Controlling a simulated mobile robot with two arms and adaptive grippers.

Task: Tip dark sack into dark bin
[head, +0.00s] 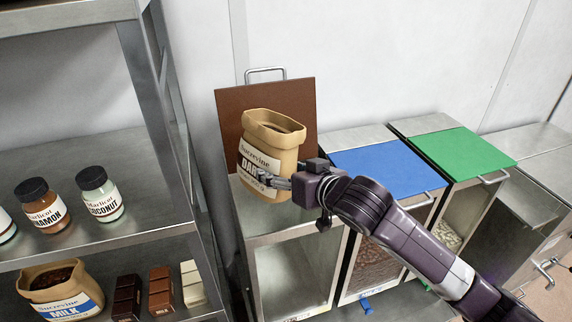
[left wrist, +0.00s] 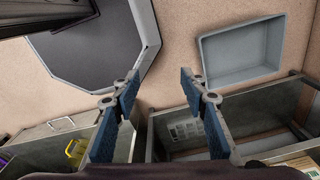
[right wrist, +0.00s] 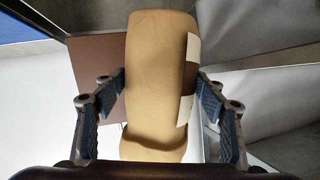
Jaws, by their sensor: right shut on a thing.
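The dark sack (head: 268,150) is a tan paper sack with an open, rolled top and a label that reads "DAR". It is roughly upright, at the mouth of the dark bin (head: 290,232), whose brown lid (head: 300,100) stands raised behind it. My right gripper (head: 270,180) is shut on the sack from its right side. In the right wrist view the sack (right wrist: 158,85) fills the space between the fingers. My left gripper (left wrist: 158,90) is open and empty in the left wrist view, above other containers. The sack hides much of the bin's opening.
A blue-lidded bin (head: 385,160) and a green-lidded bin (head: 465,155) stand to the right, lids closed. A metal shelf (head: 150,232) at the left holds jars, a milk sack (head: 60,290) and chocolate bars. In the left wrist view a grey tub (left wrist: 243,50) sits on the floor.

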